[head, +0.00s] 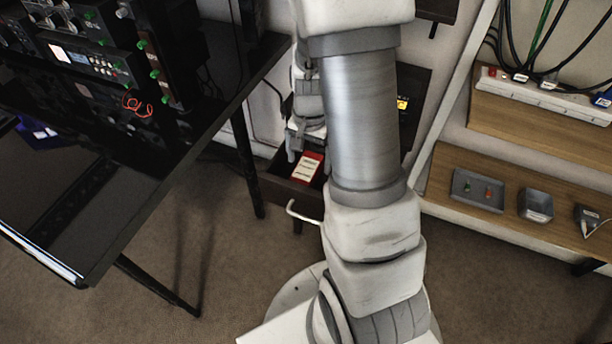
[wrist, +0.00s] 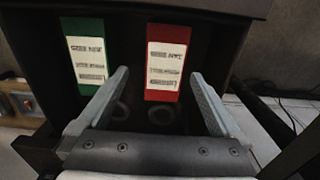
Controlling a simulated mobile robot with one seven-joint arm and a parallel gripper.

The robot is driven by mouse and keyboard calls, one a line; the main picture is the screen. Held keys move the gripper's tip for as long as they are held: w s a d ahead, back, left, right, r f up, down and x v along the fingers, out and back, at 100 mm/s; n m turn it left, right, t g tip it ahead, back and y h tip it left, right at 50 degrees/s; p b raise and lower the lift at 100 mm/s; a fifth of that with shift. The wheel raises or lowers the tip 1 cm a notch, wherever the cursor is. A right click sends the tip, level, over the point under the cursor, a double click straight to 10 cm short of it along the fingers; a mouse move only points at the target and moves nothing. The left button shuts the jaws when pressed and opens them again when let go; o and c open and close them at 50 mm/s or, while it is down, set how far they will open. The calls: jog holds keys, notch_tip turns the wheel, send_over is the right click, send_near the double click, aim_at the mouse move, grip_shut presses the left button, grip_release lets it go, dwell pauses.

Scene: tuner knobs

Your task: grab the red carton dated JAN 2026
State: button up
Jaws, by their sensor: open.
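A red carton (wrist: 166,62) with a white label stands in a dark shelf or drawer in the wrist view; its print is upside down and too blurred to read surely. It also shows in the head view (head: 318,158). My gripper (wrist: 161,74) is open, with one finger on each side of the red carton's near end in the picture. The fingers look apart from it, and nothing is between them. In the head view my gripper (head: 305,145) is just above the carton, partly hidden by my arm.
A green carton (wrist: 84,52) with a similar label stands left of the red one, close to the left finger. Dark walls enclose both. A black table with equipment (head: 75,60) is at left; a wooden shelf with small grey trays (head: 478,190) is at right.

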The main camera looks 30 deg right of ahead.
aim_at(306, 168)
jog(key=f, duration=0.1)
jog(key=f+b, duration=0.1)
jog(key=f, duration=0.1)
jog(key=f+b, duration=0.1)
jog(key=f, duration=0.1)
jog(key=shift+a, duration=0.4)
jog(key=shift+r, duration=0.15)
jog(key=shift+c, duration=0.3)
jog(key=shift+w, duration=0.1)
jog(key=c, duration=1.5)
jog(key=shift+r, duration=0.15)
